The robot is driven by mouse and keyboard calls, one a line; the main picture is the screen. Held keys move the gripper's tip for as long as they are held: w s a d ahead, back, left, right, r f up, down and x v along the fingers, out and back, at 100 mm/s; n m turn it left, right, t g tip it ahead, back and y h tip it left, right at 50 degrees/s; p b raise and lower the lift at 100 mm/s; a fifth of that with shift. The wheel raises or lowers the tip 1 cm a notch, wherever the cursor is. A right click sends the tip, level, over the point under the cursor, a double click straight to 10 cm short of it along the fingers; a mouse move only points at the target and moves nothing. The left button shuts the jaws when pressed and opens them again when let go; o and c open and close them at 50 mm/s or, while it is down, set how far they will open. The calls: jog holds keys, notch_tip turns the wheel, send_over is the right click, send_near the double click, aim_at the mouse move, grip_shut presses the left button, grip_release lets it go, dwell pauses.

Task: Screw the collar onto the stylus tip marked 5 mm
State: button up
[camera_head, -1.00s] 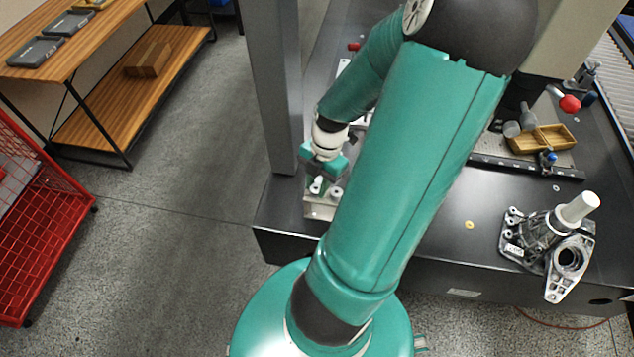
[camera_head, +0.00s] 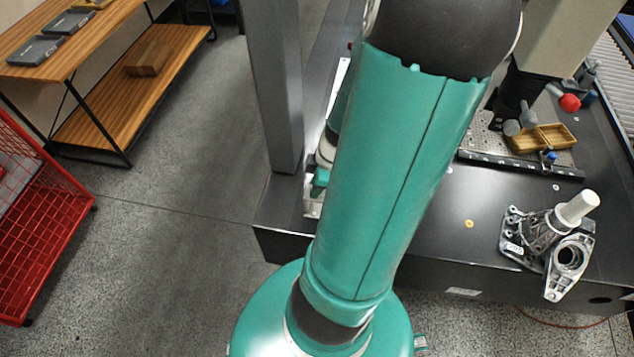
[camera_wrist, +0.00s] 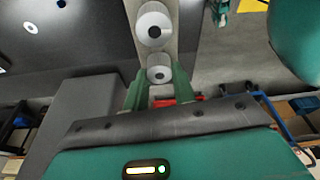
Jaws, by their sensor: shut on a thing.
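In the wrist view my gripper (camera_wrist: 158,82) has its two green fingers on either side of a pale round piece with a dark centre, which I take for the collar (camera_wrist: 158,73). A larger pale disc with a dark centre (camera_wrist: 153,28) is just beyond it on the same light metal strip (camera_wrist: 153,53). I cannot tell which stylus tip either one belongs to, and no 5 mm mark is readable. In the head view my arm hides the fingers and most of the light metal holder (camera_head: 311,207) at the table's near left corner.
The dark table (camera_head: 445,225) has free room right of my arm. A grey casting with a white cylinder (camera_head: 575,208) stands at the front right, and a wooden tray (camera_head: 543,138) behind it. A grey column (camera_head: 273,85) rises left of my arm. A red cart (camera_head: 40,215) is far left.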

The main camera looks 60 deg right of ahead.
jog(key=shift+w+d+r, duration=0.1)
jog(key=shift+d, duration=0.2)
jog(key=o, duration=1)
jog(key=shift+d, duration=0.1)
jog(key=shift+a, duration=0.2)
jog(key=v, duration=1.3)
jog(key=shift+r, duration=0.35)
